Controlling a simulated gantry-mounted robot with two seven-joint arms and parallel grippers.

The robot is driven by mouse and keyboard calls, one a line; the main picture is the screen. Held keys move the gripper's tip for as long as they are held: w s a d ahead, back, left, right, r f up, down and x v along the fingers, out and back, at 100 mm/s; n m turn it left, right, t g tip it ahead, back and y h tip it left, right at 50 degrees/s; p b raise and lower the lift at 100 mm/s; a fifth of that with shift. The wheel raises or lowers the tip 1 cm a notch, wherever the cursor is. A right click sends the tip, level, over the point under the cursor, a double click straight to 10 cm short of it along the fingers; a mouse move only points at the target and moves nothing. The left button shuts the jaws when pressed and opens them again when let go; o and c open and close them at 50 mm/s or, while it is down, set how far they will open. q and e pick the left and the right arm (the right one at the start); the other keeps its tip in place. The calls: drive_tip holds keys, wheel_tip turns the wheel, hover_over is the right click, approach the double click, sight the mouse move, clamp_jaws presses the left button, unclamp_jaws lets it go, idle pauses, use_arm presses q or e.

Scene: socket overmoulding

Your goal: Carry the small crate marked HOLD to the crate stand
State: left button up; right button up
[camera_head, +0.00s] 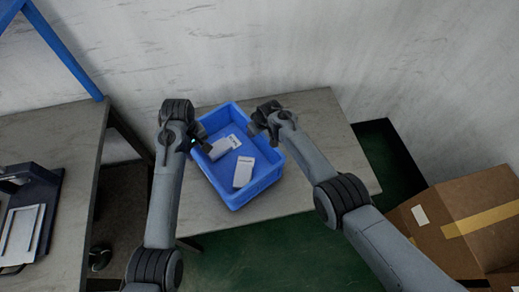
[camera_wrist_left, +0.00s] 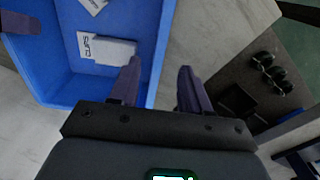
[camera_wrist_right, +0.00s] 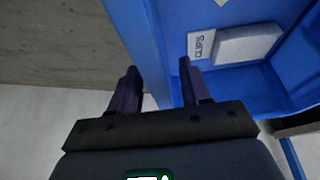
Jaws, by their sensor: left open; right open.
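A blue open-topped crate (camera_head: 232,197) sits on a grey-topped table (camera_head: 318,128). No HOLD mark is legible; a white label reading CLIPS (camera_wrist_right: 201,45) shows inside it, beside a pale block (camera_wrist_right: 248,45). A second pale block (camera_head: 243,172) lies in the crate in the head view. My left gripper (camera_head: 202,140) is at the crate's left wall, open, with one finger inside and one outside the wall in the left wrist view (camera_wrist_left: 158,88). My right gripper (camera_head: 260,122) is open at the far right wall, fingers likewise on either side of the wall (camera_wrist_right: 158,85). I cannot tell which thing is the crate stand.
A second table (camera_head: 60,140) stands at the left, with a dark fixture and a pale plate (camera_head: 22,235). A blue post (camera_head: 65,52) rises behind it. A cardboard box (camera_head: 465,220) is at the lower right. The table is clear right of the crate.

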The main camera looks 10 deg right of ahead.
use_arm(q)
drive_tip(key=shift+r, duration=0.55)
use_arm(e)
drive_tip(key=shift+v, duration=6)
drive_tip(key=shift+w+r, duration=0.1)
